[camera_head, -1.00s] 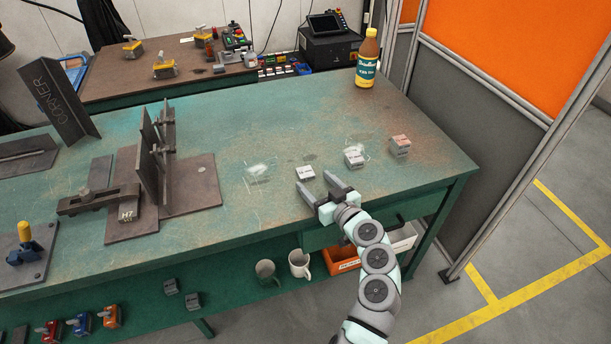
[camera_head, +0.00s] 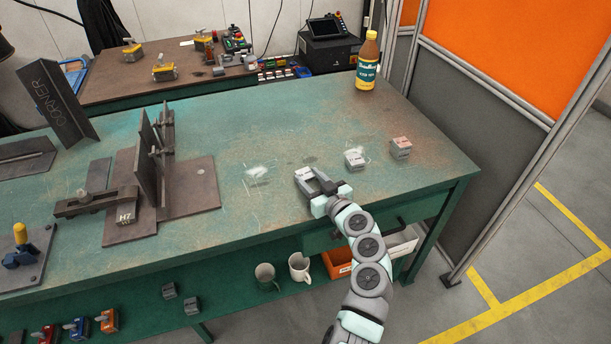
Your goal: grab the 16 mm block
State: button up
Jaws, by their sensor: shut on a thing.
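My gripper (camera_head: 318,183) is low over the front part of the green workbench. It is shut on a small grey block (camera_head: 309,174), the leftmost of a row on the bench; the fingers hide most of it. I cannot tell whether the block touches the bench. Two other small grey blocks stand to the right: one with a pale label (camera_head: 355,159) and one with a reddish top (camera_head: 400,148). The labels are too small to read, so I cannot tell which block is the 16 mm one.
The green workbench (camera_head: 235,128) is clear behind my gripper. A steel fixture with upright plates (camera_head: 150,160) stands to the left. A brown bottle (camera_head: 367,65) stands at the back right. Two mugs (camera_head: 299,267) are below the bench's front edge.

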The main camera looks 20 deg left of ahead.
grip_shut()
